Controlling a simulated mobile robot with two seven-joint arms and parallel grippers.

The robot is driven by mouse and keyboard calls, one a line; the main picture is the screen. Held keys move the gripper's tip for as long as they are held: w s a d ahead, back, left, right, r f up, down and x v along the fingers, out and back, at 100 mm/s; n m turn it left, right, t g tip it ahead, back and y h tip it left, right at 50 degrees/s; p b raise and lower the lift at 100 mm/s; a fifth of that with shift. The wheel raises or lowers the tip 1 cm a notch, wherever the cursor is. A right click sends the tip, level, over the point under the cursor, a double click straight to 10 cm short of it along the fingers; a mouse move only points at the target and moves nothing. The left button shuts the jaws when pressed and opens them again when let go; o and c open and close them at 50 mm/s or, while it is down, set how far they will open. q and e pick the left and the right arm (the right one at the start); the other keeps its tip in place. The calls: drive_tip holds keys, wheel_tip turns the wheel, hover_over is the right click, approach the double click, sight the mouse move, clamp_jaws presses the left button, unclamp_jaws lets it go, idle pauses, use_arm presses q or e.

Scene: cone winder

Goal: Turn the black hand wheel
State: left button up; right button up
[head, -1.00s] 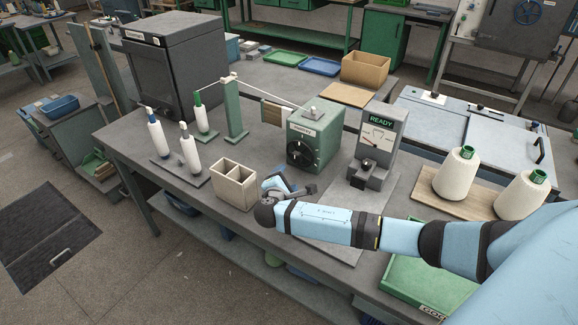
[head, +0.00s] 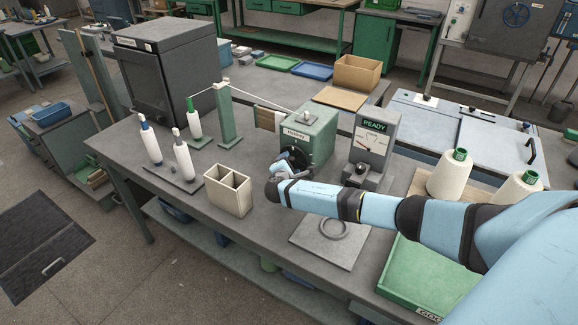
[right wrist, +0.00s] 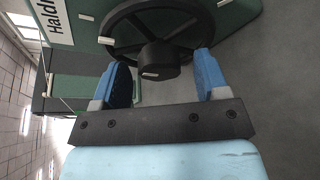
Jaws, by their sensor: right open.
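The black hand wheel (head: 291,154) is on the front of the green winder box (head: 318,137). In the head view it is mostly hidden behind my right gripper (head: 285,168). In the right wrist view the wheel (right wrist: 165,22) shows its rim, spokes and a round black hub (right wrist: 158,58). My right gripper (right wrist: 163,70) is open, with its two blue fingers on either side of the hub. I cannot tell whether the fingers touch the wheel. My left gripper is not in view.
A divided beige box (head: 228,192) stands left of my right gripper. A gauge stand with a READY display (head: 373,145) stands to the right. White spindles (head: 183,162) and a green post (head: 228,118) are further left. A grey plate with a ring (head: 332,232) lies in front.

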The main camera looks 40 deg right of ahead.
drive_tip(key=c, duration=0.9)
drive_tip(key=shift+f, duration=0.15)
